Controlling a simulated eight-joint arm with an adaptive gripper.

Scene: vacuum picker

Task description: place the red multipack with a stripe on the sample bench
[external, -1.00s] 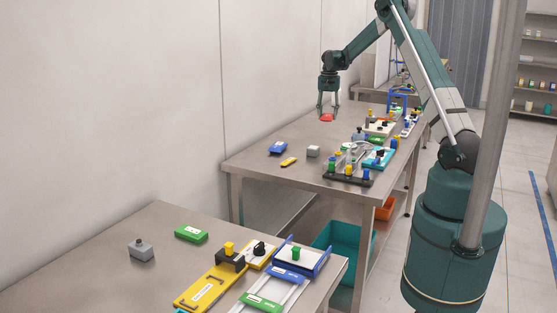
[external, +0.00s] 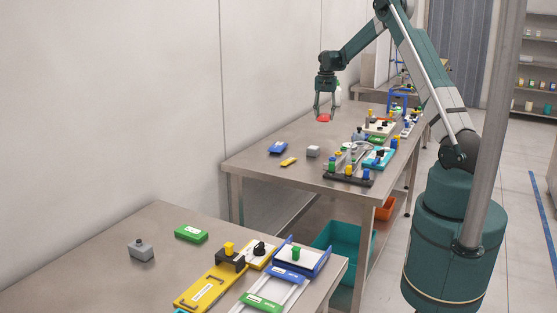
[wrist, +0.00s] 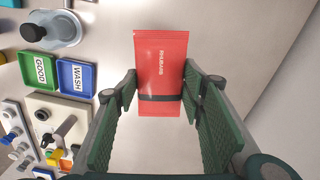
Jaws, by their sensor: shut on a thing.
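The red multipack (wrist: 160,62) is a flat red packet with a dark stripe across its lower part and white lettering, seen in the wrist view. My gripper (wrist: 160,105) is shut on it, with the pack between the two green fingers. In the external view the red pack (external: 324,119) shows small at the tips of my gripper (external: 324,112), over the far metal bench (external: 255,165). I cannot tell how high it is above the bench top. No label in view tells which bench is the sample bench.
The wrist view shows a green GOOD tray (wrist: 39,71), a blue WASH tray (wrist: 76,76) and a bottle (wrist: 52,30) left of the pack. A near bench (external: 110,250) holds several fixtures and a green box (external: 191,234). A blue box (external: 278,147) lies on the far bench.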

